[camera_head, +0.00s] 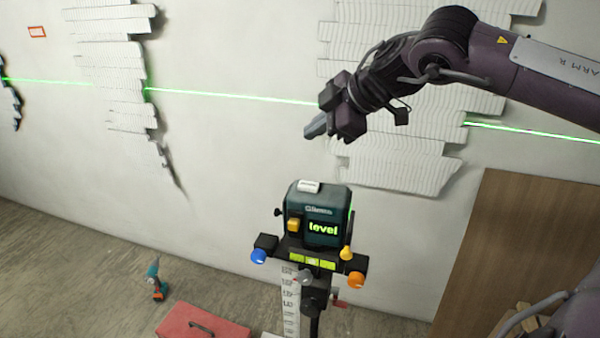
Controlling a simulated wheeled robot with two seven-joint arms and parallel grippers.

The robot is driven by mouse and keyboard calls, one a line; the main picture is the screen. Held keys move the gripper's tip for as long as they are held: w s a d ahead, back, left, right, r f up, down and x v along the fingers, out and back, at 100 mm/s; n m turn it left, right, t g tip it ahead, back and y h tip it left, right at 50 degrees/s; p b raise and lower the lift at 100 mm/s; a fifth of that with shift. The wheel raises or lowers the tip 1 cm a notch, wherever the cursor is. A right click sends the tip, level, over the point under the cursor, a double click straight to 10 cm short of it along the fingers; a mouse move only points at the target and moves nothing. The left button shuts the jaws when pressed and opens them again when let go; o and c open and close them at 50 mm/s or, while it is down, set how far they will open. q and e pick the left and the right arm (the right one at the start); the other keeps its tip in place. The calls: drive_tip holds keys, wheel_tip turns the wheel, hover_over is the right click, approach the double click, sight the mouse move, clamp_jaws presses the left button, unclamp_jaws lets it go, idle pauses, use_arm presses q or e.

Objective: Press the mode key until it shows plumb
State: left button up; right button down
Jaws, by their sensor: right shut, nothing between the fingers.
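A dark teal laser device (318,213) stands on a stand at the lower middle.
A green laser line (230,96) runs across the wall over white layered reliefs (110,60). Blue (258,256) and orange (355,279) knobs flank the stand's head. A red toolbox (200,326), a drill (157,280) and a brown panel (510,240) stand around it.

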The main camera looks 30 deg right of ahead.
drive_tip(key=shift+s+a+r, duration=0.2)
drive_tip(key=shift+s+a, duration=0.05)
drive_tip(key=shift+s, duration=0.05)
drive_tip(key=b, duration=0.6)
hover_over(313, 186)
wheel_tip(313, 186, down, 7)
drive_tip(key=shift+d+f+b, duration=0.1)
drive_tip(key=shift+f+b, duration=0.5)
drive_tip(key=shift+f, duration=0.35)
drive_tip(key=shift+f, duration=0.1)
idle(1.1)
drive_tip(key=shift+f, duration=0.3)
